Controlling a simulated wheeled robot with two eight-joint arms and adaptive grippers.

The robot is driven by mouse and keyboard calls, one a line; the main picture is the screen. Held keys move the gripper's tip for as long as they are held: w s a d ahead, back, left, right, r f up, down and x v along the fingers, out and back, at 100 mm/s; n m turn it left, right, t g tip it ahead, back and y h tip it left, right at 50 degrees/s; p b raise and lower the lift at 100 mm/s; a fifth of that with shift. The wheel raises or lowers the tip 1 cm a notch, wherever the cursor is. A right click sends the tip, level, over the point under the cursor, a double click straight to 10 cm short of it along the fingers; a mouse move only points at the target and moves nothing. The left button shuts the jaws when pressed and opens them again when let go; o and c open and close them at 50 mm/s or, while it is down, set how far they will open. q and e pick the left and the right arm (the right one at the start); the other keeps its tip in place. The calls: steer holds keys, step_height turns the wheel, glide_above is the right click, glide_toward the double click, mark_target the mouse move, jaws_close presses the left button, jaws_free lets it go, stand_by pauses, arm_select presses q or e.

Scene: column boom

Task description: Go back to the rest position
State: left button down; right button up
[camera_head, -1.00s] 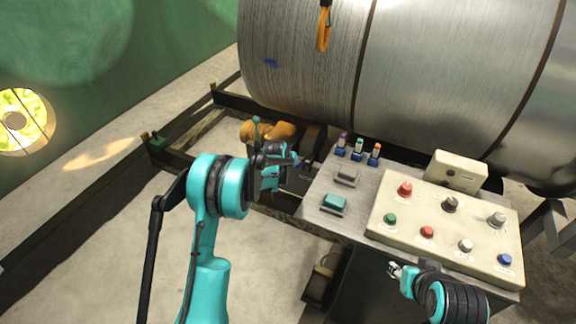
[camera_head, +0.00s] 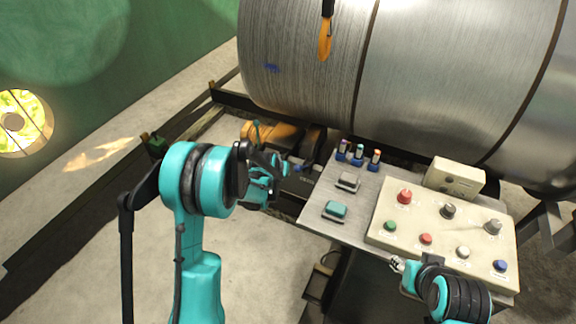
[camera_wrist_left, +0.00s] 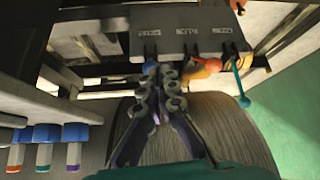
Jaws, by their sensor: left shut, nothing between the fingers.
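My left gripper (camera_head: 278,180) is in the middle of the head view, left of the control table and in front of the big metal cylinder. In the left wrist view its fingers (camera_wrist_left: 162,72) are together with nothing between them. They point toward a grey box with labelled slots (camera_wrist_left: 188,35), which has an orange handle (camera_wrist_left: 203,69) and a teal-knobbed lever (camera_wrist_left: 241,84). I cannot tell whether the fingertips touch the box. My right gripper (camera_head: 398,264) is low at the front edge of the button panel; it is small and its jaws are unclear.
The control table (camera_head: 318,222) carries a cream button panel (camera_head: 440,258), two switches and several small coloured pieces in blue holders (camera_head: 358,160). The metal cylinder (camera_head: 310,75) rests on a dark frame (camera_head: 215,95).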

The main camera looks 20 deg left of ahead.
arm_select(q)
steer(key=shift+s, duration=0.15)
arm_select(e)
steer(key=shift+s, duration=0.1)
arm_select(q)
steer(key=s+d+f+v, duration=0.1)
steer(key=d+v, duration=0.2)
steer(key=v, duration=1.6)
steer(key=s+d+r, duration=0.1)
steer(key=s+r, duration=0.1)
steer(key=s, duration=1.9)
steer(key=shift+s+d+g+y, duration=0.15)
steer(key=shift+s+g+y, duration=0.15)
steer(key=shift+s+y, duration=0.1)
arm_select(e)
steer(key=shift+s+a, duration=0.1)
steer(key=shift+s, duration=0.1)
arm_select(q)
steer(key=shift+s+r, duration=0.1)
steer(key=shift+r, duration=0.05)
arm_select(e)
steer(key=shift+s, duration=0.1)
